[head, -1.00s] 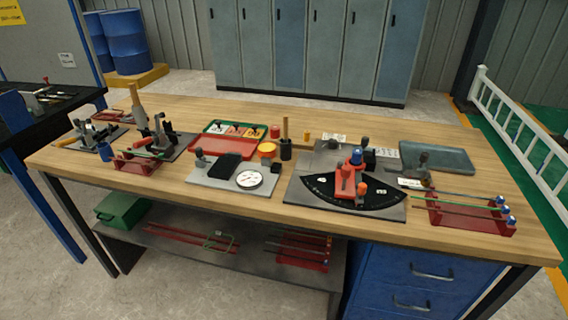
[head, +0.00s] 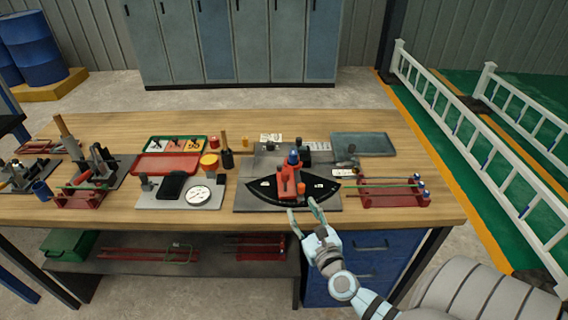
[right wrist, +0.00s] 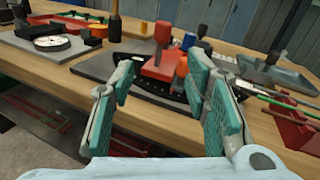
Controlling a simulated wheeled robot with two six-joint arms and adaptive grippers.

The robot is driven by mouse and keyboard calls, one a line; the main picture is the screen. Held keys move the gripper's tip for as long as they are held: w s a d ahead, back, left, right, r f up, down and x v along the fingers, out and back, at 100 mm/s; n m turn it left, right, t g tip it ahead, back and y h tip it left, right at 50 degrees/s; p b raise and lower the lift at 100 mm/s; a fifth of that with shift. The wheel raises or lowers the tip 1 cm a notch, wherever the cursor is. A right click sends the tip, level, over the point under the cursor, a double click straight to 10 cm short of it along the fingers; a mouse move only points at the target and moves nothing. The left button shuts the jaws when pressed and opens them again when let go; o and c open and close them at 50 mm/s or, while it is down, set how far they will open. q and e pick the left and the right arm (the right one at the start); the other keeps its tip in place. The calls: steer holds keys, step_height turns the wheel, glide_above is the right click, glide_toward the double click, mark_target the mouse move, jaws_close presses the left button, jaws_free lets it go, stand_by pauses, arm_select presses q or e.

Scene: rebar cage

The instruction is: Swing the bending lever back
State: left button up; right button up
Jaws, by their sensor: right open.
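The bending station is a grey plate (head: 244,203) with a black fan-shaped scale (head: 258,191) on the bench. Its bending lever (head: 287,182) is red, with a blue-topped post at its far end and an orange knob (head: 304,188) beside it. In the right wrist view the red lever (right wrist: 160,68) stands ahead, beyond the fingers. My right gripper (head: 303,208) is open and empty, at the front edge of the plate, just short of the lever. In the right wrist view its teal-padded fingers (right wrist: 165,100) are spread apart. My left gripper is not in view.
A red rack (head: 400,201) with green rods stands right of the plate. A grey plate with a white dial (head: 199,195) lies to its left. A grey tray (head: 363,144) is behind. Blue drawers (head: 345,270) are below the bench front.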

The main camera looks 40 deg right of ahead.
mark_target(287, 176)
steer(key=w+d, duration=0.1)
steer(key=w, duration=0.3)
steer(key=w+d+r+m+b, duration=0.1)
steer(key=w+d, duration=0.1)
steer(key=w, duration=0.3)
steer(key=w+d+m+b, duration=0.1)
steer(key=w, duration=0.3)
steer(key=shift+w+d+r, duration=0.15)
steer(key=shift+d+r, duration=0.05)
steer(key=shift+r, duration=0.15)
steer(key=shift+w+d+r, duration=0.1)
steer(key=shift+w, duration=0.25)
jaws_close()
